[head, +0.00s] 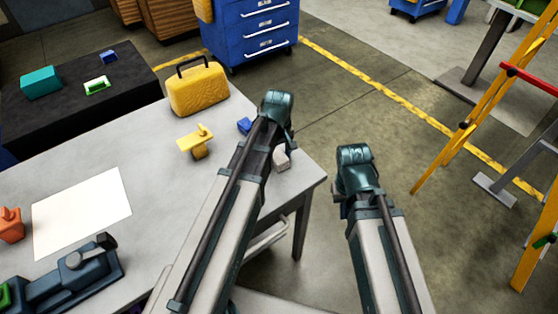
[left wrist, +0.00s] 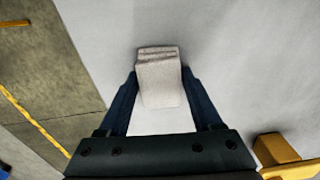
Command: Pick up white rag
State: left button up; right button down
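The white rag (left wrist: 160,80) is a small folded, off-white block on the grey table in the left wrist view. It also shows in the head view (head: 281,159), just right of my left arm and near the table's right end. My left gripper (left wrist: 160,78) is open, with one finger on each side of the rag and the tips close to its sides. Some gap shows between the fingers and the near part of the rag.
A yellow case (head: 198,92), a yellow tool (head: 197,142) and a blue block (head: 244,125) stand near the rag on the table. A white sheet (head: 82,212) and a dark vise (head: 75,275) lie to the left. A yellow ladder (head: 480,95) stands at the right.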

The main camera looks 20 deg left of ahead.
aim_at(277, 158)
pick_arm(q)
jog(key=c, duration=0.9)
jog(key=shift+r+p, duration=0.85)
jog(key=shift+s+a+r+p, duration=0.15)
jog(key=shift+r+p, duration=0.4)
jog(key=shift+p, duration=0.05)
jog(key=shift+s+a+r+p, duration=0.1)
jog(key=shift+s+r+p, duration=0.05)
jog(key=shift+r+p, duration=0.4)
jog(key=s+a, duration=0.6)
jog(key=a, duration=0.1)
jog(key=s+a+r+p, duration=0.1)
jog(key=s+a, duration=0.3)
jog(key=shift+a, duration=0.25)
jog(key=o, duration=0.7)
jog(key=shift+c, duration=0.2)
jog(key=c, duration=0.5)
